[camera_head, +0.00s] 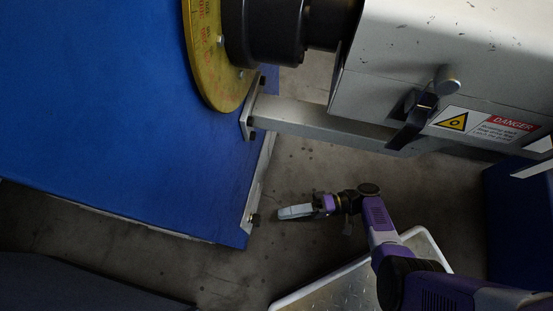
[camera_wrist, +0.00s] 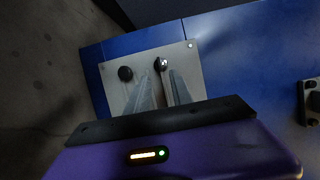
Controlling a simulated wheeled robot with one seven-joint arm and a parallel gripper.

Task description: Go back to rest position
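My gripper (camera_head: 284,212) is low in the middle of the head view, at the end of my purple arm. Its grey fingers point left toward the lower corner of a blue cabinet (camera_head: 110,110), with a gap of floor showing between in that view. In the wrist view my two fingers (camera_wrist: 161,80) are apart, with a narrow gap and nothing seen held between them. Beyond them is a light metal plate (camera_wrist: 185,60) on a blue surface. It carries a round black knob (camera_wrist: 125,73) and a small dark knob or switch (camera_wrist: 160,64) close to the fingertips; contact cannot be told.
A grey machine housing with a danger label (camera_head: 500,124) and black latch fills the upper right. A grey beam (camera_head: 330,125) runs below it. Dark floor (camera_head: 190,265) is open at the lower middle.

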